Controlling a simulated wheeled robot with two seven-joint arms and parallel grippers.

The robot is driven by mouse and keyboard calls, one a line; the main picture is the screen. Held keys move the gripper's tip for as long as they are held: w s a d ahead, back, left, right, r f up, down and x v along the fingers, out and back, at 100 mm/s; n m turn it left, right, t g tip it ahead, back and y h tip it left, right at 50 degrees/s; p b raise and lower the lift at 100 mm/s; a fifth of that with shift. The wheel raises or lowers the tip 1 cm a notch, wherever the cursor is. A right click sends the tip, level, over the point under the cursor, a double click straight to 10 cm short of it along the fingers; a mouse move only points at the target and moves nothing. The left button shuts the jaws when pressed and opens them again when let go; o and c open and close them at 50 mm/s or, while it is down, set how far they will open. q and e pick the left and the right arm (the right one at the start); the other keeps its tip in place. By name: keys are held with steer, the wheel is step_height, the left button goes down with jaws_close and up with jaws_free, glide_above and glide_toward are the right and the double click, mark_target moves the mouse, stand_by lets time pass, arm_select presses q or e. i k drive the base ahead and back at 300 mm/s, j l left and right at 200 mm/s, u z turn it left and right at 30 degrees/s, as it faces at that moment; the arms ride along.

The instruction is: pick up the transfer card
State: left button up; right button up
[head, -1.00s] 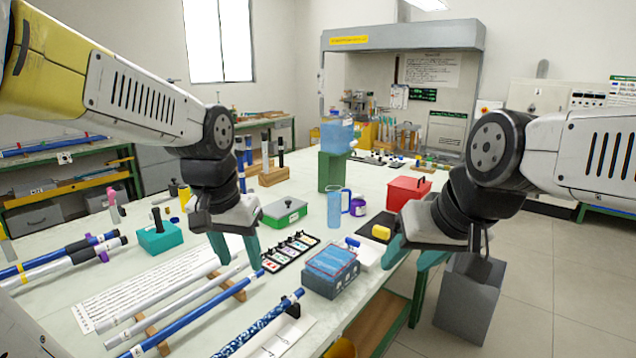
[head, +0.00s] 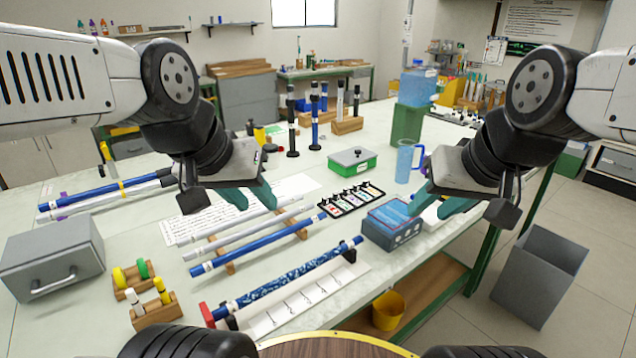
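No label marks one item as the transfer card. A black tray (head: 322,206) at mid-table holds a row of small white cards (head: 352,198) with coloured marks and dark clips. A printed white sheet (head: 228,222) lies left of it, partly under my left gripper. My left gripper (head: 262,198) hangs above the table left of the tray, with its teal fingers apart and nothing seen between them. My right gripper (head: 434,206) is right of the tray, near the blue-topped box (head: 393,226). Its teal fingers are spread and appear empty.
Grey and blue rods (head: 247,246) lie on wooden supports in front of the tray. A blue patterned rod (head: 290,283) lies nearer, beside a white board (head: 312,303). A green box (head: 352,161) and blue jug (head: 405,162) stand behind. A grey drawer box (head: 52,258) is at left.

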mark_target(326, 200)
steer(key=i+l+u, duration=0.1)
steer(key=l+u, duration=0.4)
steer(key=u, duration=0.15)
steer(key=l+u, duration=0.5)
steer(key=l, duration=0.6)
steer(key=l+u, duration=0.1)
steer(key=l, duration=0.6)
steer(key=k+l+u, duration=0.15)
steer(key=l, duration=0.55)
